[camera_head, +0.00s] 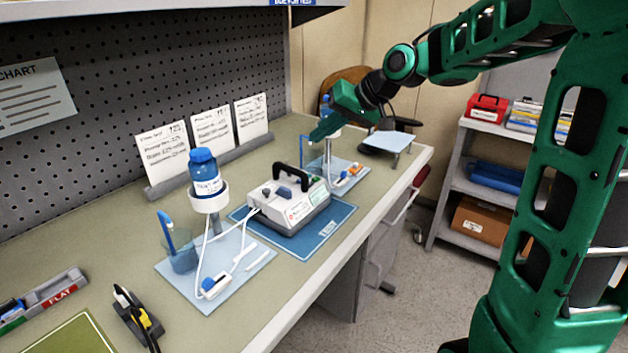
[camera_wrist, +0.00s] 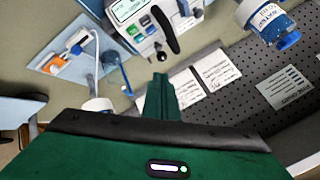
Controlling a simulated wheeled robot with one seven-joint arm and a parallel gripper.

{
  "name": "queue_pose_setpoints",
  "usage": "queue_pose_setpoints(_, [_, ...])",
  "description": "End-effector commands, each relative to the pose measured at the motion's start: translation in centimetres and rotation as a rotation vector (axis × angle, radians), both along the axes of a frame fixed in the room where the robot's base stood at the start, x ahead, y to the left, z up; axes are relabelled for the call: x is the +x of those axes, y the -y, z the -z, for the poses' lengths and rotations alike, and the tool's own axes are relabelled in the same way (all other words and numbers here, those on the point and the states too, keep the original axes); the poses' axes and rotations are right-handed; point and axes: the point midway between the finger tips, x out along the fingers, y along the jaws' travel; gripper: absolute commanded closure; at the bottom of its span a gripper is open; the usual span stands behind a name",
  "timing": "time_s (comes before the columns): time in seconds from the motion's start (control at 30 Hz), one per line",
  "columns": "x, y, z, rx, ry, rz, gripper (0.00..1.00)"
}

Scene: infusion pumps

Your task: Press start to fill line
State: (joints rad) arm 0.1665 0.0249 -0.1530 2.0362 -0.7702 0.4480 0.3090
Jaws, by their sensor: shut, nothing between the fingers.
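The white infusion pump (camera_head: 296,208) with a black handle stands on a blue mat (camera_head: 325,235) mid-bench. In the wrist view the pump (camera_wrist: 128,28) shows at the top, with a lit screen (camera_wrist: 127,8) and small buttons, one green (camera_wrist: 133,30). Button labels are too small to read. My gripper (camera_head: 314,137) is above and behind the pump, over the far part of the bench, apart from it. In the wrist view my gripper (camera_wrist: 160,80) is shut and empty, its tips pointing toward the pump with a gap between.
A blue bottle (camera_head: 204,172) on a stand with tubing and a tray (camera_head: 255,264) is left of the pump. A second tray (camera_head: 350,174) with an orange-capped line lies to the right. Cards (camera_head: 212,133) lean at the back. Pliers (camera_head: 138,316) lie in front.

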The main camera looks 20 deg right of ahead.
Motion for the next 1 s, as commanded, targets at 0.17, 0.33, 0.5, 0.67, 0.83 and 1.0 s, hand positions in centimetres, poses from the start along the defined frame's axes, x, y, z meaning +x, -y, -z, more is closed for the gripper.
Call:
queue_pose_setpoints(0.17, [0.0,0.0,1.2,0.001,-0.003,0.000,1.00])
queue_pose_setpoints(0.33, [-0.1,0.0,3.2,0.001,-0.004,0.001,1.00])
queue_pose_setpoints(0.5, [-0.1,0.0,5.4,0.000,-0.004,0.000,1.00])
queue_pose_setpoints(0.67, [0.0,0.0,7.2,0.001,-0.004,0.000,1.00])
queue_pose_setpoints(0.83, [0.0,0.0,8.3,0.000,-0.001,0.000,1.00])
queue_pose_setpoints(1.0, [0.0,0.0,8.7,-0.001,-0.001,0.000,1.00])
